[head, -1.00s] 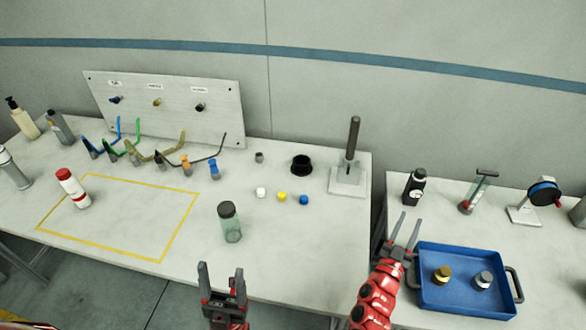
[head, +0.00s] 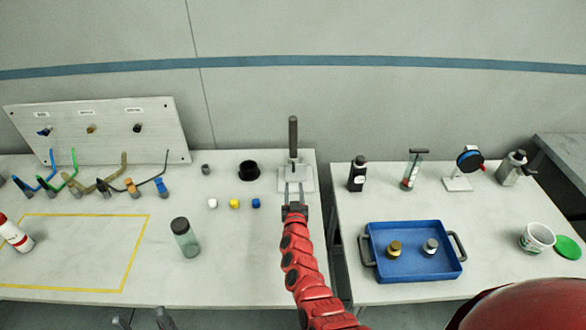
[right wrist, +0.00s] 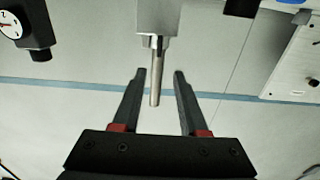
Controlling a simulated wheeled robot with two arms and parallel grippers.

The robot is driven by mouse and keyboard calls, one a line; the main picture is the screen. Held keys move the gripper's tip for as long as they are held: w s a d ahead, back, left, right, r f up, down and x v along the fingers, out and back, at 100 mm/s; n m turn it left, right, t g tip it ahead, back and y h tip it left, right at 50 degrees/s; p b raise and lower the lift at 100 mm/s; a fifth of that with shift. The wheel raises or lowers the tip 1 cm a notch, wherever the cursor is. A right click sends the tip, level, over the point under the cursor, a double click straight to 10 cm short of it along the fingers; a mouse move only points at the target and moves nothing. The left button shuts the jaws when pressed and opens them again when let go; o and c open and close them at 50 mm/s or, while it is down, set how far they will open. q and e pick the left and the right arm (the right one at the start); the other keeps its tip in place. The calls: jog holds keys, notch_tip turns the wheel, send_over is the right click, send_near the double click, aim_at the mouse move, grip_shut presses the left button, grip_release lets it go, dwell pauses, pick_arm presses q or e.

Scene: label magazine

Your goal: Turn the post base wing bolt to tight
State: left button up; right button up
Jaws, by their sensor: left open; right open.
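The post (head: 293,135) stands upright on its pale base plate (head: 308,184) at the back right of the left table. I cannot make out the wing bolt in the head view. My right gripper (head: 294,188) is open, its fingers reaching over the front of the base plate. In the upside-down right wrist view, a narrow grey metal rod (right wrist: 155,85) joined to a wider block (right wrist: 158,18) appears between the open fingers (right wrist: 161,75); contact does not show. My left gripper (head: 143,318) is open at the bottom edge, mostly cut off.
A black cup (head: 249,170) and small white, yellow and blue caps (head: 234,203) lie left of the post. A jar (head: 185,238) stands farther forward. A gap separates the right table, with its blue tray (head: 414,275) and black bottle (head: 357,174).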

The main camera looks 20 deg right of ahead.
aim_at(294, 167)
jog(key=b+x, duration=0.2)
jog(key=x, duration=0.1)
jog(key=b+x, duration=0.2)
jog(key=x, duration=0.1)
jog(key=b+x, duration=0.2)
jog(key=x, duration=0.2)
jog(key=shift+f, duration=0.3)
jog(key=shift+w+d+r+b, duration=0.15)
jog(key=shift+w+r+b, duration=0.1)
jog(key=shift+b, duration=0.1)
jog(key=shift+s, duration=0.1)
grip_shut()
